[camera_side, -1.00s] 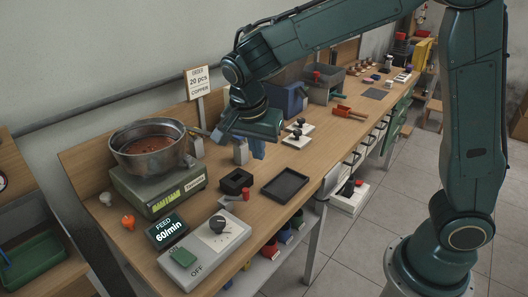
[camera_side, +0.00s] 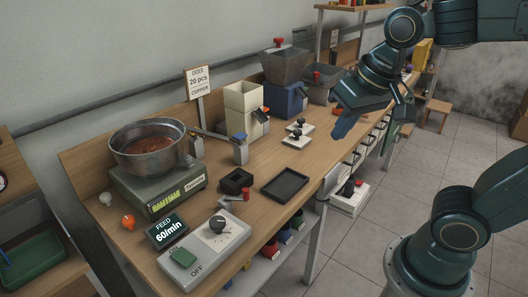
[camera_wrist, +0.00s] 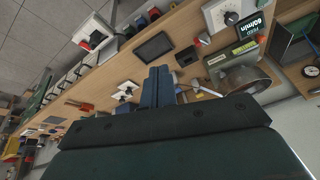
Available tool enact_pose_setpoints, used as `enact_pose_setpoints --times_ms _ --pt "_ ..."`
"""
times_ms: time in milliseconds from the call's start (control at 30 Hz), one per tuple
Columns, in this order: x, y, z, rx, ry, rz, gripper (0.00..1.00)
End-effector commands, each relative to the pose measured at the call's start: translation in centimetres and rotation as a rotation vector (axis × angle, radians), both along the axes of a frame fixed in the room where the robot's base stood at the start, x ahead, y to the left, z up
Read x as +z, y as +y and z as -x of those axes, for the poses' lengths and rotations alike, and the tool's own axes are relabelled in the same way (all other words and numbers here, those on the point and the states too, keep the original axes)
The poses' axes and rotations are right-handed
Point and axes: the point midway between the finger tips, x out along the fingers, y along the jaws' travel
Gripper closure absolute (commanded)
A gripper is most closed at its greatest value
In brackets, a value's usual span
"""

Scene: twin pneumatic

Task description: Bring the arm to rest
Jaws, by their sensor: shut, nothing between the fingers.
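My gripper (camera_side: 343,124) is at the right of the side view, raised above the front edge of the long bench (camera_side: 210,240). Its blue fingers are together with nothing between them. In the wrist view the shut fingers (camera_wrist: 158,85) point at the bench top, and no object touches them. The arm is bent, with its upper links at the top right of the side view.
A metal bowl (camera_side: 148,150) of copper pieces sits on a green scale (camera_side: 160,187). A feed display (camera_side: 165,229), a control box with a knob (camera_side: 205,250), a black tray (camera_side: 284,185) and cream (camera_side: 243,110) and blue (camera_side: 286,100) hoppers stand along the bench.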

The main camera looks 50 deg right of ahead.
Motion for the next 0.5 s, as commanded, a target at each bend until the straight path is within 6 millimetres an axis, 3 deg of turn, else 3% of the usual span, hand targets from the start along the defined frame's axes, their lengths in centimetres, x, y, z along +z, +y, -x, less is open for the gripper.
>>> enact_pose_setpoints --times_ms 233,500 --pt "-0.2 -0.1 3.9 0.209 -0.072 0.057 1.00" --pt "-0.7 0.1 5.6 0.322 -0.107 0.098 1.00"
